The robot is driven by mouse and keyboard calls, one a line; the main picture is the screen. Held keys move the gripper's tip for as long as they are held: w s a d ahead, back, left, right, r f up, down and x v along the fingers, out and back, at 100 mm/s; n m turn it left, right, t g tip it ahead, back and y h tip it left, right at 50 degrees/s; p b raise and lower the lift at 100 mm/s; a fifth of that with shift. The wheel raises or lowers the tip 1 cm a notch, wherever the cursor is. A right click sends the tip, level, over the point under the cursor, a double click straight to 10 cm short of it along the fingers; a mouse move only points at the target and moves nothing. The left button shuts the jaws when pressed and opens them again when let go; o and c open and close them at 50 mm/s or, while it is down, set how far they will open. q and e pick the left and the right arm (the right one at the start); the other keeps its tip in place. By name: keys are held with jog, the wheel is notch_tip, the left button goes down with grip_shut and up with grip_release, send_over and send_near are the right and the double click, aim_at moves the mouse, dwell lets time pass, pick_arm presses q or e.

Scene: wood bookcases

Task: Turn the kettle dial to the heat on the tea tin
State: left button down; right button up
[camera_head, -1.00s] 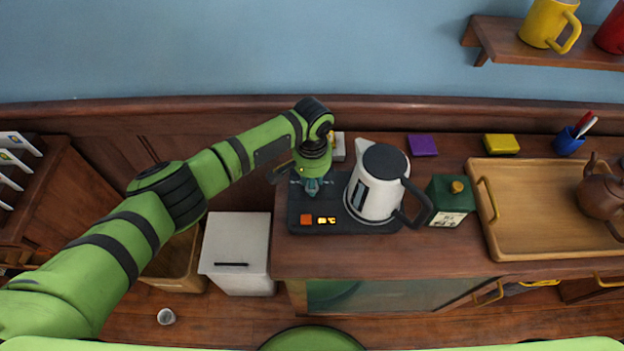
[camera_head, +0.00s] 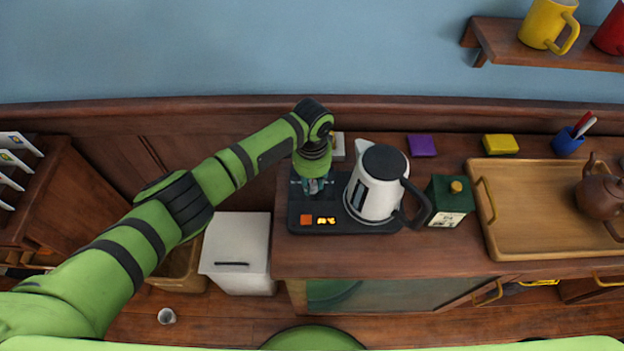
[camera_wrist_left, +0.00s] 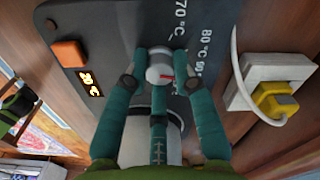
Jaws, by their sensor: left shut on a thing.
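My left gripper (camera_head: 312,186) points down over the dark kettle base (camera_head: 345,227), left of the white kettle (camera_head: 377,186). In the left wrist view the gripper (camera_wrist_left: 160,68) is shut on the silver dial (camera_wrist_left: 159,72), teal fingers around it. The dial's short red mark points toward the right of that view. Printed marks around it include 70 °C and 80 °C, others partly hidden. A small lit display (camera_wrist_left: 90,83) shows a number that I cannot read for sure. The dark green tea tin (camera_head: 449,202) with a gold knob stands right of the kettle; its label is too small to read.
An orange button (camera_wrist_left: 70,53) sits beside the display. A white socket with a yellow plug (camera_wrist_left: 271,98) is near the base. A wooden tray (camera_head: 535,235) with a brown teapot (camera_head: 600,195) stands at right. A purple block (camera_head: 422,146) and a yellow block (camera_head: 500,144) lie behind.

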aim_at(312, 184)
pick_arm(q)
jog(key=m, duration=0.5)
jog(key=shift+m, duration=0.3)
jog(key=m, duration=0.5)
jog(key=shift+b, duration=0.3)
jog(key=shift+m, duration=0.3)
jog(key=c, duration=1)
grip_release()
jog(key=shift+r, duration=0.1)
notch_tip(312, 184, up, 12)
